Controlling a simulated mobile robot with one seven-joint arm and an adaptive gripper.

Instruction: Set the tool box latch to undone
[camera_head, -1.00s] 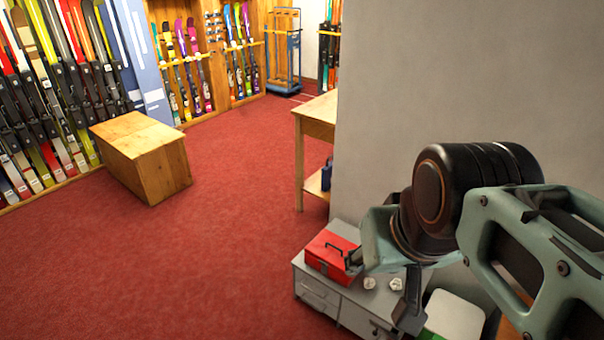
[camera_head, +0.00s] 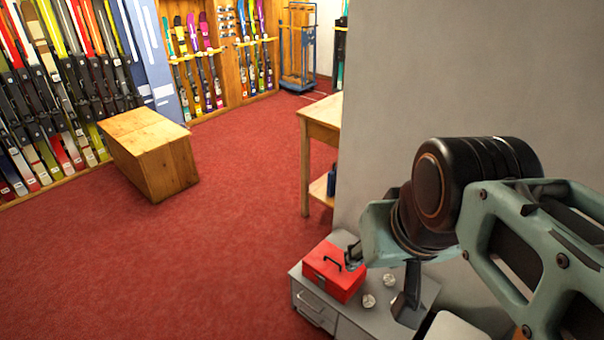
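The red tool box (camera_head: 333,273) sits on top of a low grey cabinet (camera_head: 350,316) in the lower middle of the head view. Its dark handle shows on the lid. My gripper (camera_head: 352,257) is at the right end of the tool box, small and partly hidden by my own arm. I cannot tell whether it touches the box or whether its fingers are open.
Two small pale round things (camera_head: 369,300) lie on the cabinet right of the box. A grey wall (camera_head: 440,70) rises behind. A wooden table (camera_head: 322,112) stands beyond. A wooden block bench (camera_head: 150,155) stands on open red carpet (camera_head: 200,260); ski racks line the back.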

